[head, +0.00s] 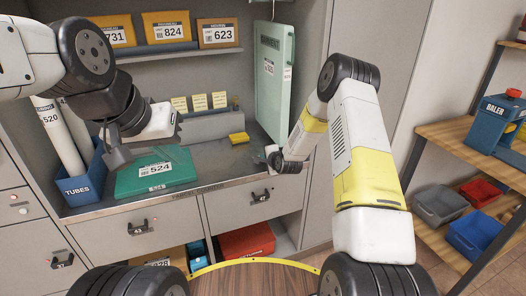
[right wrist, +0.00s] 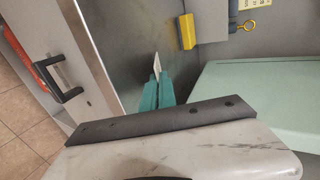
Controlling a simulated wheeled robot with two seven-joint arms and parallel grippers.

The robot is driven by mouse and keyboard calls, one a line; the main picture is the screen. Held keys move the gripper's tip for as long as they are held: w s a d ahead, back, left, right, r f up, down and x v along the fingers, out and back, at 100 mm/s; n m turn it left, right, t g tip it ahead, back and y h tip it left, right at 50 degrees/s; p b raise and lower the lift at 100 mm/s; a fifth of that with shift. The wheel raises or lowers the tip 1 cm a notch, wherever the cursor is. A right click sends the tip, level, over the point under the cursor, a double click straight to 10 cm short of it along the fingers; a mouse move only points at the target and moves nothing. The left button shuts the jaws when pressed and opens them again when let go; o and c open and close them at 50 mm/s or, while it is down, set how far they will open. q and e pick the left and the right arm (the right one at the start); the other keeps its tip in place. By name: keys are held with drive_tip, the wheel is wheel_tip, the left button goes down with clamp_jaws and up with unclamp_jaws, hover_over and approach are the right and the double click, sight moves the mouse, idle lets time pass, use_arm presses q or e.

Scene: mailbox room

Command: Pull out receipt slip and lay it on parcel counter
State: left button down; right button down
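A small white slip (right wrist: 156,66), which looks like the receipt slip, stands up between the two teal fingertips of my right gripper (right wrist: 158,88) in the right wrist view. The fingers look closed on it. In the head view my right gripper (head: 270,157) is low over the front right of the grey parcel counter (head: 222,166), with a white bit at its tip. My left gripper (head: 152,145) hangs above the teal parcel marked 524 (head: 157,177); its fingers do not show clearly against it.
A pale green hanging box (head: 273,85) is at the back right of the counter. A yellow block (head: 238,138) lies near the back wall. A blue bin of tubes (head: 84,185) stands at left. Drawers with black handles (head: 262,198) are below the front edge.

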drive_tip(key=c, duration=1.6)
unclamp_jaws()
drive_tip(key=s+d, duration=0.3)
drive_tip(key=s, duration=0.6)
drive_tip(key=shift+s, duration=0.25)
idle(0.4)
